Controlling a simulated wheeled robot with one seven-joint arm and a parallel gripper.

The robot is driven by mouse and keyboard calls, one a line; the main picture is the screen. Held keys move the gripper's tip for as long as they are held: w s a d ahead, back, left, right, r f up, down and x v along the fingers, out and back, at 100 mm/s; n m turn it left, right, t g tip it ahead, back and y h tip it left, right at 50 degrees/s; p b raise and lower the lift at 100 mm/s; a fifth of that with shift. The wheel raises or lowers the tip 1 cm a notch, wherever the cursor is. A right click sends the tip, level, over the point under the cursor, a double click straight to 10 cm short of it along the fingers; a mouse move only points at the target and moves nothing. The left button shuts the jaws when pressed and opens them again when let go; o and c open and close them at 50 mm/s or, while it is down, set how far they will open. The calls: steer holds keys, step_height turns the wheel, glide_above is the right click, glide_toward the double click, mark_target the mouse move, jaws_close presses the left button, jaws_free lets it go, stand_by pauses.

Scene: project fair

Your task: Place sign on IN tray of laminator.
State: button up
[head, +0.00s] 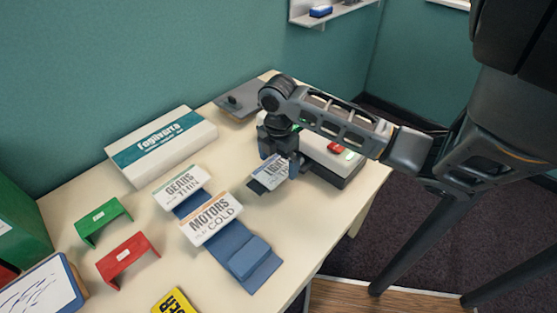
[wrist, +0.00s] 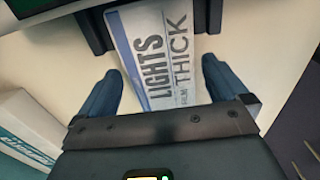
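The sign (head: 268,172) also shows in the head view at the laminator's left side, partly hidden by my gripper. My gripper (wrist: 162,66) is open, with one finger on each side of the sign and a gap to each edge. The laminator (head: 335,165) is pale on top with a dark base. No IN label is readable.
The GEARS sign (head: 181,187) and MOTORS sign (head: 211,218) rest on blue supports. A green holder (head: 103,222), a red holder (head: 127,259) and a white box (head: 161,147) stand to the left. The cream table (head: 300,235) is bare at front right.

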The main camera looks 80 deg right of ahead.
mark_target(279, 166)
step_height(279, 166, up, 12)
steer(key=shift+r+b, duration=0.15)
steer(key=shift+b, duration=0.25)
stand_by(0.3)
